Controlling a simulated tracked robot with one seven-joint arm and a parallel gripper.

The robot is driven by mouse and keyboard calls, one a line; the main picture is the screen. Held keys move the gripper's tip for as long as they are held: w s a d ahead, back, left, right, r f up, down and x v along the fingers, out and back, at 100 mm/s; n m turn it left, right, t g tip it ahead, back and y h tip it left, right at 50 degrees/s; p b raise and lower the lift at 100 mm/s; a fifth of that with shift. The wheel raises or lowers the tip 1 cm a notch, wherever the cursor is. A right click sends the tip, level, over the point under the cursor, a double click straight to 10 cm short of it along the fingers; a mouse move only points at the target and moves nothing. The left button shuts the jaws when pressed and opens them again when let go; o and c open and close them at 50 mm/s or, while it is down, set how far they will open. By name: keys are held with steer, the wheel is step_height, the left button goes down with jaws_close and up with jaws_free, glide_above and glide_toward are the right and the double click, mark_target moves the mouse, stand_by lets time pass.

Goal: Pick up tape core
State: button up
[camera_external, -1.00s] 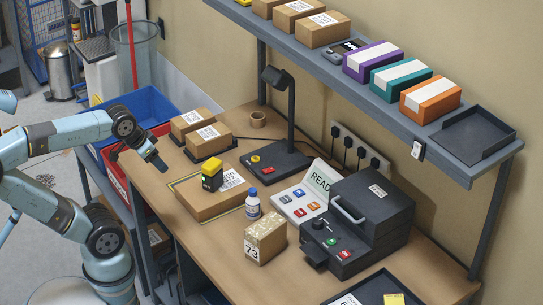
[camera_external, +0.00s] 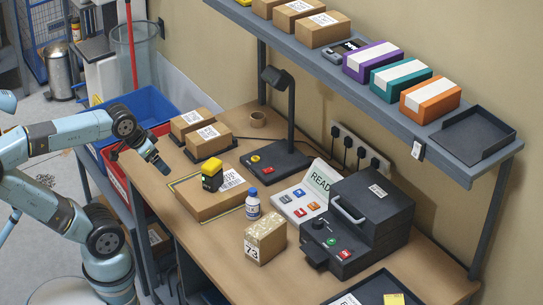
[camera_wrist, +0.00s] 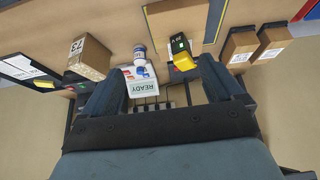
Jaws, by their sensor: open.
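The lamp stand (camera_external: 276,165) is right of the core. A flat box (camera_external: 205,204) carries a yellow-and-black device (camera_external: 212,174). A white bottle (camera_external: 252,207) stands nearby. A shelf (camera_external: 385,115) overhangs the back.

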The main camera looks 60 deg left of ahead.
steer(key=w+a+r+n+g, duration=0.1)
steer(key=w+a+r+n, duration=0.15)
steer(key=w, duration=0.35)
steer(key=w+a+r+n+g, duration=0.1)
steer(key=w+a+n, duration=0.15)
steer(key=w, duration=0.35)
steer(key=m+g, duration=0.2)
steer(key=m, duration=0.2)
glide_above(258, 117)
steer(key=s+d, duration=0.2)
steer(key=s, duration=0.2)
step_height(258, 117, down, 16)
steer(key=w+f, duration=0.1)
steer(key=f, duration=0.8)
steer(key=w+f, duration=0.1)
steer(key=f, duration=0.3)
steer(key=shift+w+f, duration=0.3)
steer(key=shift+f, duration=0.1)
steer(key=c, duration=1)
